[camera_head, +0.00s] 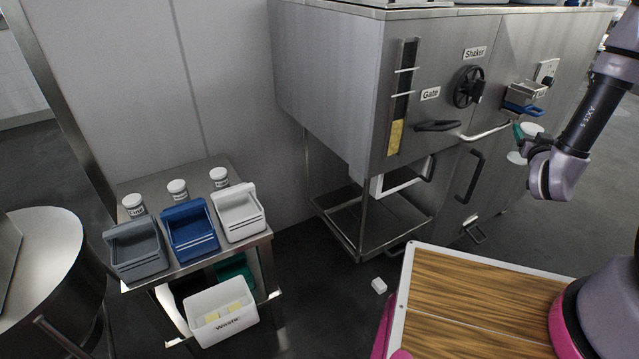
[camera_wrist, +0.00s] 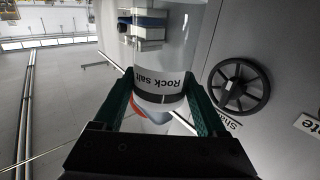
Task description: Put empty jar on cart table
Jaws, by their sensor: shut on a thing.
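My gripper (camera_wrist: 165,112) is shut on a clear jar (camera_wrist: 165,65) labelled "Rock salt", with green fingers on either side of its body. The jar looks see-through and empty. In the head view the jar (camera_head: 531,128) is partly hidden by my gripper (camera_head: 518,133), with pale ends showing. It is held in the air at the right, in front of the steel machine's outlet side. A wood-topped surface with a white rim (camera_head: 470,300) is at the lower right, below the jar; its visible top is bare. I cannot tell for sure whether this is the cart table.
A steel machine (camera_head: 330,85) has a Shaker wheel (camera_head: 468,87) and a Gate handle (camera_head: 437,126). At left, a steel stand (camera_head: 262,240) holds several bins and white-lidded jars. A waste bin (camera_head: 222,325) sits lower on it. A small white block (camera_head: 379,286) lies on the floor.

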